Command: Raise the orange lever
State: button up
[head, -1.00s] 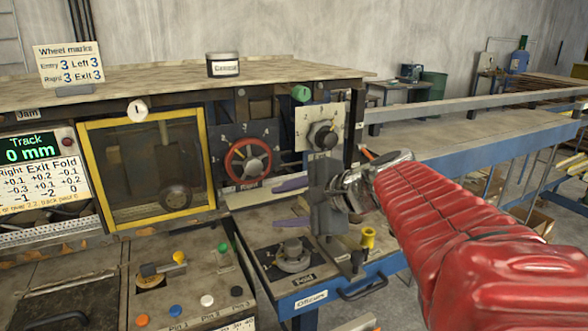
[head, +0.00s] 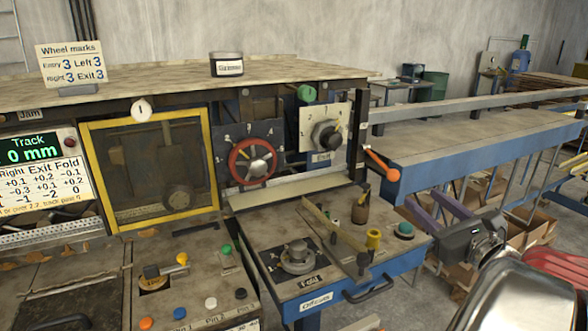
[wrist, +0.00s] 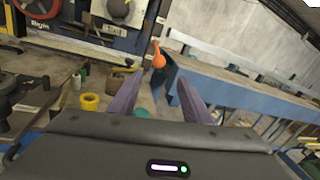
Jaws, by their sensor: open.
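The orange lever (head: 381,165) sticks out from the right end of the machine, just right of the numbered dial panel. Its arm slopes down to the right and ends in a rounded orange knob. In the wrist view the lever (wrist: 158,57) shows just beyond the fingertips, its knob near the middle between them. My gripper (head: 428,208) is open and empty, below and right of the knob in the head view. Its two purple fingers also show in the wrist view (wrist: 158,82), spread apart. No contact with the lever is visible.
A blue-edged conveyor bench (head: 480,150) runs behind and right of the lever. Cardboard boxes lie on the floor below the bench.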

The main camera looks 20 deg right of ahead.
aim_at(397, 178)
jog(key=w, duration=0.4)
jog(key=w+d, duration=0.1)
jog(key=w, duration=0.4)
jog(key=w+d, duration=0.1)
jog(key=w, duration=0.3)
jog(key=shift+w+d, duration=0.1)
jog(key=shift+w, duration=0.25)
jog(key=shift+c, duration=0.4)
grip_shut()
jog(key=shift+d, duration=0.2)
jog(key=shift+a, duration=0.15)
